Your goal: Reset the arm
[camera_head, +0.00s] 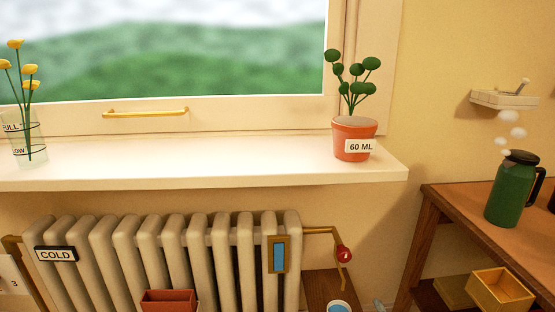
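Neither of my grippers shows in the head view, and no part of my arms can be made out. Where the arms are and how they are posed is hidden from this view.
A white windowsill (230,165) holds a glass vase (28,140) with yellow flowers and a potted plant (353,138) labelled 60 ML. Below it is a radiator (190,255) with a red valve knob (344,253). A wooden table (520,225) with a green jug (512,190) stands right.

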